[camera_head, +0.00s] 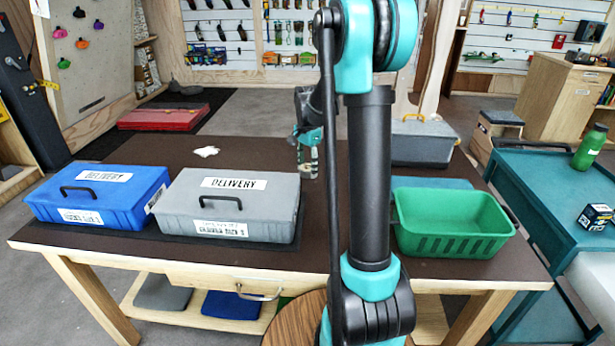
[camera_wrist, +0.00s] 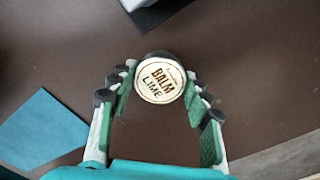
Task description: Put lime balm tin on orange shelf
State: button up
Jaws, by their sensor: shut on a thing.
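The lime balm tin (camera_wrist: 160,79) is round with a pale lid marked "BALM LIME" and a dark rim. In the wrist view my gripper (camera_wrist: 160,73) has its two green-padded fingers on either side of the tin and is shut on it near the fingertips. The brown tabletop shows below the tin. In the head view my gripper (camera_head: 308,158) is over the back middle of the table, partly behind my arm, and I cannot make out the tin there. I see no shelf that I can tell is orange.
On the brown table (camera_head: 130,238) stand a blue case (camera_head: 130,205), a grey case (camera_head: 265,205), a green basket (camera_head: 455,245) and a grey toolbox (camera_head: 420,150). A small white thing (camera_head: 206,151) lies at the back. A teal cart (camera_head: 540,190) holds a green bottle (camera_head: 588,148).

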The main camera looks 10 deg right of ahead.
aim_at(307, 167)
notch_tip(307, 167, up, 16)
jog(key=shift+f, duration=0.25)
jog(key=shift+a, duration=0.1)
